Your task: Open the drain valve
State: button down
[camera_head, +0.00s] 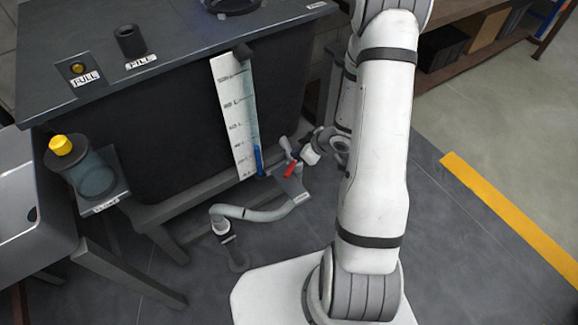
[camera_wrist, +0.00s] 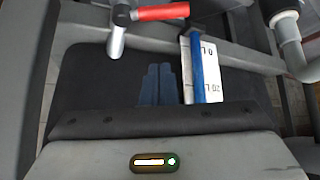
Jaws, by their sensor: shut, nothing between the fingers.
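The drain valve's red lever (camera_head: 290,168) is low beside the tank, at the end of a grey drain pipe and hose. In the wrist view the red lever (camera_wrist: 165,12) is at the top edge, pointing right from its pivot, roughly crosswise to the short grey spout (camera_wrist: 117,43). My gripper (camera_wrist: 158,72) is shut and empty; its two dark fingers lie side by side below the lever in the picture, apart from it. In the head view my wrist is close to the valve, and the fingers are hard to make out there.
The dark tank (camera_head: 170,125) carries a white level gauge (camera_head: 234,115) with a blue column, just left of the valve. A grey hose (camera_head: 255,214) runs from the valve to a floor drain. Floor to the right is clear.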

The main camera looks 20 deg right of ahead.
aim_at(292, 167)
jog(key=shift+n+y, duration=0.3)
jog(key=shift+y, duration=0.2)
jog(key=shift+w+a+f+b, duration=0.15)
jog(key=shift+a+f+b, duration=0.5)
jog(key=shift+f, duration=0.7)
jog(key=shift+w+a+f+b, duration=0.2)
jog(key=shift+a+f+b, duration=0.2)
jog(key=shift+f+b, duration=0.7)
jog(key=shift+w+a+f+b, duration=0.15)
jog(key=shift+a+f+b, duration=0.3)
jog(key=shift+f, duration=1.2)
jog(key=shift+a, duration=0.1)
jog(key=shift+r+p, duration=0.15)
jog(key=shift+p, duration=0.55)
